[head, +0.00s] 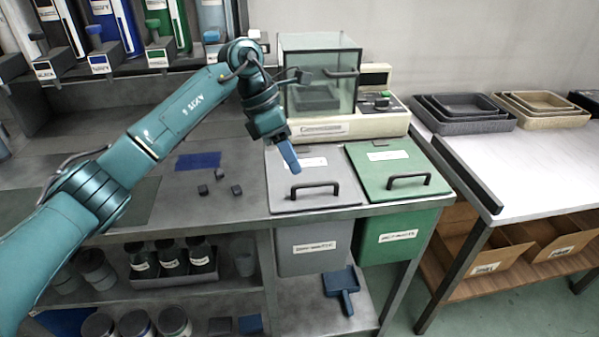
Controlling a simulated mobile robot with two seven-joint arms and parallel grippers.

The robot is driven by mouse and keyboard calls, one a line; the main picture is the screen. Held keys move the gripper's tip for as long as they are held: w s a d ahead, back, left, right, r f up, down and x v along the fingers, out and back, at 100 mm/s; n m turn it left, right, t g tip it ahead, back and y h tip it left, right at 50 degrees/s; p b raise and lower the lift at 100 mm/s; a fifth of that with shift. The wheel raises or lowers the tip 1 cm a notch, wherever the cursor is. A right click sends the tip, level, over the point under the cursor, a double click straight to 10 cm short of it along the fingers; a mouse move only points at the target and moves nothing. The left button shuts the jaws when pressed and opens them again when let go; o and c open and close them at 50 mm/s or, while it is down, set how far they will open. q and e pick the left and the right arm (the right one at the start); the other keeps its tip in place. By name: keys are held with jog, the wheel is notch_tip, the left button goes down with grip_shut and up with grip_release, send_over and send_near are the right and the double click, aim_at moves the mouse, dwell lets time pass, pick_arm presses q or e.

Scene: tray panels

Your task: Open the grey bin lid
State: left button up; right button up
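The grey bin (300,262) hangs below the front edge of the bench. Its grey lid (340,172) lies flat and closed, with a pale label and a black bar handle (315,186) near the front edge. My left gripper (293,168) points down over the left part of the lid, behind and to the left of the handle. It appears apart from the handle. Its fingers overlap in this view, so the gap between them is hidden. My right gripper is out of view.
A green bin lid (385,168) with its own handle sits directly right. A balance with a glass case (320,75) stands behind the lids. Small dark cubes (220,174) lie to the left. Stacked trays (462,108) stand on the right-hand table.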

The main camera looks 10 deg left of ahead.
pick_arm(q)
jog(key=shift+x, duration=2.35)
grip_shut()
